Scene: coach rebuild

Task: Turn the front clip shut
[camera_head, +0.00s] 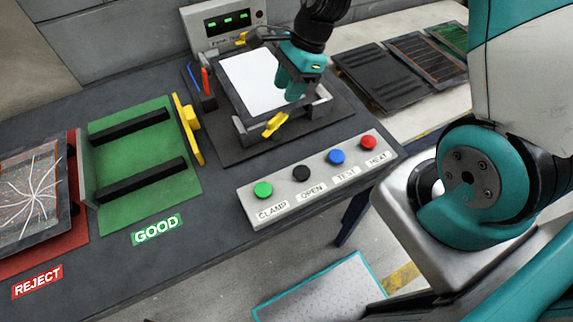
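The front clip (275,124) is a small yellow lever at the near edge of the test fixture (250,136). It lies slanted, its upper right end towards the fixture's right corner. A white panel (252,80) lies flat in the fixture's dark frame.
A button box (318,181) with green, black, blue and red buttons stands in front. Left are a yellow knobbed bar (187,128), the green GOOD tray (150,150) and the red REJECT tray (72,222) with a cracked panel. A display box (226,22) stands behind. Dark panels (385,75) lie right.

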